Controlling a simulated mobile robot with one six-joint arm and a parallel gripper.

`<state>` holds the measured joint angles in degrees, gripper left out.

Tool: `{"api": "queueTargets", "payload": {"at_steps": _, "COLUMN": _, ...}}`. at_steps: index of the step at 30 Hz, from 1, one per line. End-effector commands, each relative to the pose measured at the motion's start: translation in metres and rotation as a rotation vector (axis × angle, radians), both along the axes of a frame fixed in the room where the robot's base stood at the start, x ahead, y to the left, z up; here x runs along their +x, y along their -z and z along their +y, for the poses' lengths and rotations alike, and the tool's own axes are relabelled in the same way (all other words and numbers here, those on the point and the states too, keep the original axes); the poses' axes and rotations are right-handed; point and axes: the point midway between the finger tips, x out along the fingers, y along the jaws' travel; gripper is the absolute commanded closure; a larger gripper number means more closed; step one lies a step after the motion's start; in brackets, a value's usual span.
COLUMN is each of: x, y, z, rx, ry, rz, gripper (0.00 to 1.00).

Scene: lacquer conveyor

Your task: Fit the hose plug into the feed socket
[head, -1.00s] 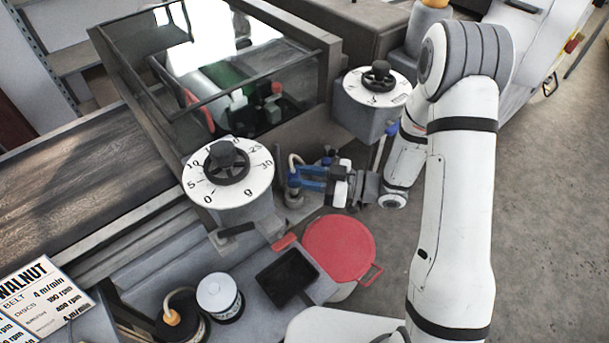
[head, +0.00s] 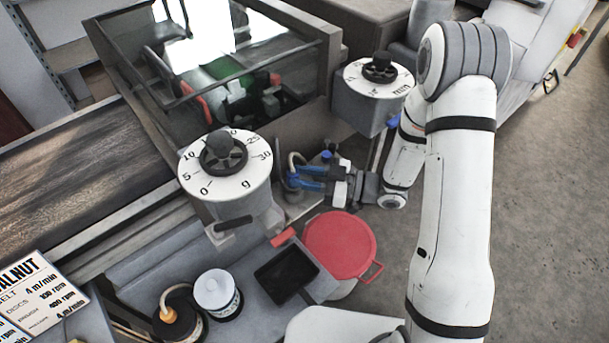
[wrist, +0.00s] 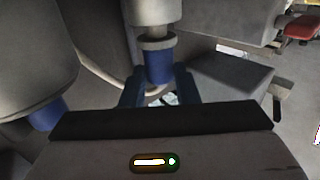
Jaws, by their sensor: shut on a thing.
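My gripper (head: 300,180) has blue fingers and sits just right of the left dial housing in the head view. In the wrist view its fingers (wrist: 158,85) are shut on a blue cylindrical part with a pale collar, which looks like the hose plug (wrist: 158,68). Directly above the collar is a wider grey cylinder (wrist: 153,10), perhaps the feed socket. A narrow neck shows between them; I cannot tell whether the plug is seated. A pale curved hose (head: 292,161) rises beside the fingers in the head view. The fingers partly hide the plug there.
The left dial (head: 225,185) and right dial (head: 350,80) stand close to my gripper. A red round lid (head: 338,245), black tray (head: 286,274) and white jar (head: 216,292) lie nearer. Another blue part (wrist: 48,112) is at left in the wrist view. Open floor lies right.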

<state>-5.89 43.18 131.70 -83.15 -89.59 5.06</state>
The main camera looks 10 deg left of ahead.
Motion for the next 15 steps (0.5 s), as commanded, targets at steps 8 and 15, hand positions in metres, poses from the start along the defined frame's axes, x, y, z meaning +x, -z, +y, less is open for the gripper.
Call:
{"api": "queueTargets", "payload": {"at_steps": 8, "x": 0.0, "y": 0.008, "z": 0.0, "rx": 0.0, "ry": 0.0, "rz": 0.0, "gripper": 0.96}}
{"api": "queueTargets", "payload": {"at_steps": 15, "x": 0.0, "y": 0.014, "z": 0.001, "rx": 0.0, "ry": -0.001, "rz": 0.0, "gripper": 0.96}}
